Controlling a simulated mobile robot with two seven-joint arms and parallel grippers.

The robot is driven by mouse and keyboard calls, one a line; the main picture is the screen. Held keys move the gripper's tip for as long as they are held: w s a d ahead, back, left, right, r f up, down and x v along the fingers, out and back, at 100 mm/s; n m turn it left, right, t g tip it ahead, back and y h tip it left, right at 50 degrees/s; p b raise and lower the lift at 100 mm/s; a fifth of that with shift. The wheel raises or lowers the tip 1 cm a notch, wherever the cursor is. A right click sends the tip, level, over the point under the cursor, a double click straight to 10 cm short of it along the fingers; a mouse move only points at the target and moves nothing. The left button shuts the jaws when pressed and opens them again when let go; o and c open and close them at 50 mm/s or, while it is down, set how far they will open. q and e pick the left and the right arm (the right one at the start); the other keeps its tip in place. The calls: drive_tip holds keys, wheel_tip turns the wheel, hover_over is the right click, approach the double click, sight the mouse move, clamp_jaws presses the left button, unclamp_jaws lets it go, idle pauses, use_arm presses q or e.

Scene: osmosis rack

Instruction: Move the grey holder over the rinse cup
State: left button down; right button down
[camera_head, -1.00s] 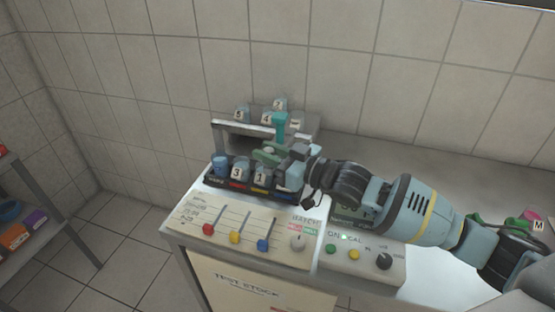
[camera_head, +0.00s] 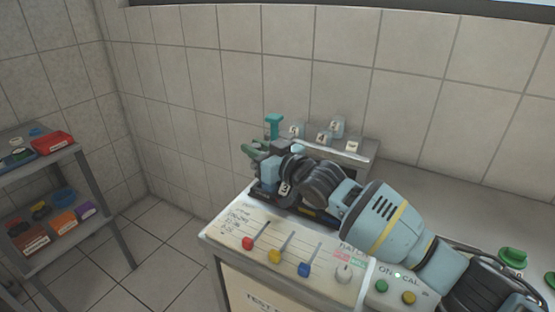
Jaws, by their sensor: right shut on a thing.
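My right gripper (camera_head: 263,155) reaches in from the right and is shut on the grey holder, which is small, dark and mostly hidden by the jaws. A teal T-shaped piece (camera_head: 273,124) and a green piece (camera_head: 250,147) stick up and out at the gripper and move with it. A plain blue cup (camera_head: 270,174), perhaps the rinse cup, stands at the left end of the front row, just below the gripper in the picture. I cannot tell the height gap. My left gripper is not in view.
Numbered cups stand on the raised back shelf (camera_head: 360,156). A cup marked 3 (camera_head: 285,188) shows below my wrist; my arm hides the rest of the front row. A panel with coloured sliders (camera_head: 276,256) lies in front. A shelf unit (camera_head: 85,150) stands left.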

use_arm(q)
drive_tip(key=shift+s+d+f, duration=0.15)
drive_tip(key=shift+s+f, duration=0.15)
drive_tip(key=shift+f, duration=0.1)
use_arm(e)
drive_tip(key=shift+w+a, duration=0.55)
drive_tip(key=shift+a, duration=0.35)
drive_tip(key=shift+r, duration=0.1)
drive_tip(key=c, duration=1.6)
unclamp_jaws()
drive_tip(key=shift+c, duration=0.2)
drive_tip(key=o, duration=0.4)
drive_tip(key=shift+w+a, duration=0.15)
drive_tip(key=shift+c, duration=0.2)
